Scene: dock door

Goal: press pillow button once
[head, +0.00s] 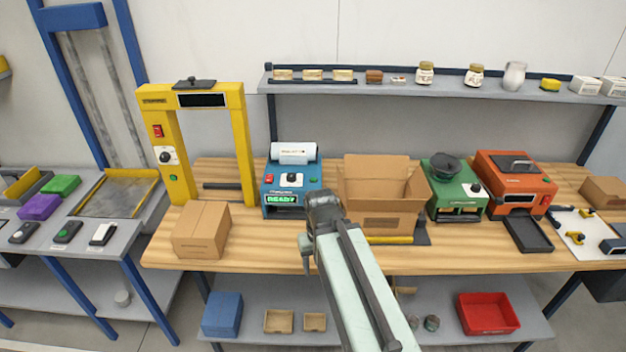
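A blue machine (292,186) stands on the wooden bench, left of centre. It carries a white roll (293,153) on top and a lit green display reading READY (283,200). Its front has a red button (270,178), a white panel with a dark knob (291,180) and a green button (312,180). The small label is too blurred to read, so I cannot tell which button is the pillow button. My gripper (323,203) is just right of the machine's lower front in the picture, apparently in front of the bench. Its fingers cannot be made out.
An open cardboard box (365,204) stands right of the blue machine, a closed carton (202,230) to its left near a yellow frame (247,150). Green (455,200) and orange (515,190) machines stand farther right. A shelf (440,90) runs behind.

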